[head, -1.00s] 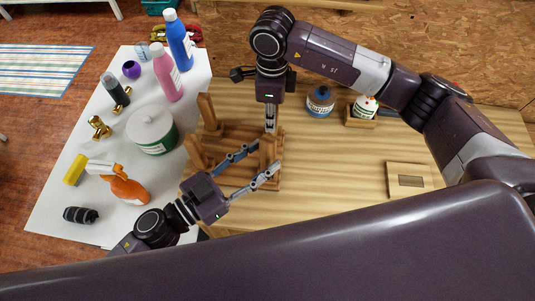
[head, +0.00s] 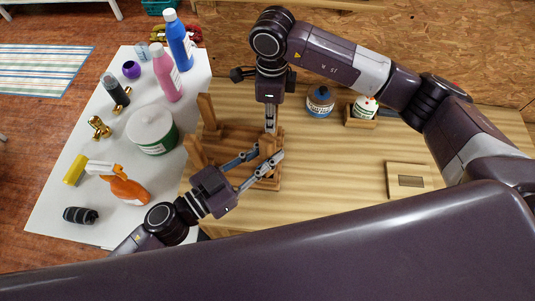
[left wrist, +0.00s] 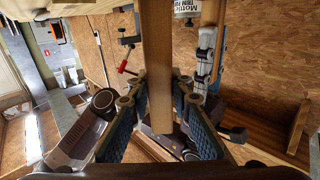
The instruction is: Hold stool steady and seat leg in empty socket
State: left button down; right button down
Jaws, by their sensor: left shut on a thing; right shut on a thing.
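The wooden stool (head: 235,176) lies upside down on the workbench, with legs pointing up. Two legs, the far-left one (head: 208,113) and the near-left one (head: 197,152), stand at its left side. My left gripper (head: 267,154) is shut around an upright wooden leg (head: 267,143) at the near right; this leg shows between the finger pads in the left wrist view (left wrist: 157,65). The leg's lower end and its socket are hidden. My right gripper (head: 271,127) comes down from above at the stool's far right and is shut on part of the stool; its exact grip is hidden.
A white table (head: 60,190) at the left holds bottles, a tub (head: 152,130) and an orange spray bottle (head: 128,188). On the workbench (head: 340,170) stand a blue bottle (head: 320,101) and a bottle in a wooden tray (head: 360,120). The bench's middle right is mostly clear.

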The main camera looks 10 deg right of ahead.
aim_at(267, 139)
pick_arm(q)
notch_tip(267, 139, up, 9)
jog(key=shift+f, duration=0.1)
jog(key=shift+d+r, duration=0.15)
jog(key=shift+r, duration=0.25)
jog(key=shift+f+n+t+y, duration=0.45)
jog(key=shift+n+t+y, duration=1.05)
jog(key=shift+y, duration=0.25)
jog(key=shift+f+n+t+y, duration=0.45)
jog(key=shift+n+t+y, duration=1.05)
jog(key=shift+y, duration=0.2)
jog(key=shift+f+n+t+y, duration=0.45)
jog(key=shift+n+t+y, duration=1.05)
jog(key=shift+y, duration=0.25)
jog(key=shift+f, duration=0.1)
jog(key=shift+f, duration=2.75)
jog(key=shift+f, duration=0.9)
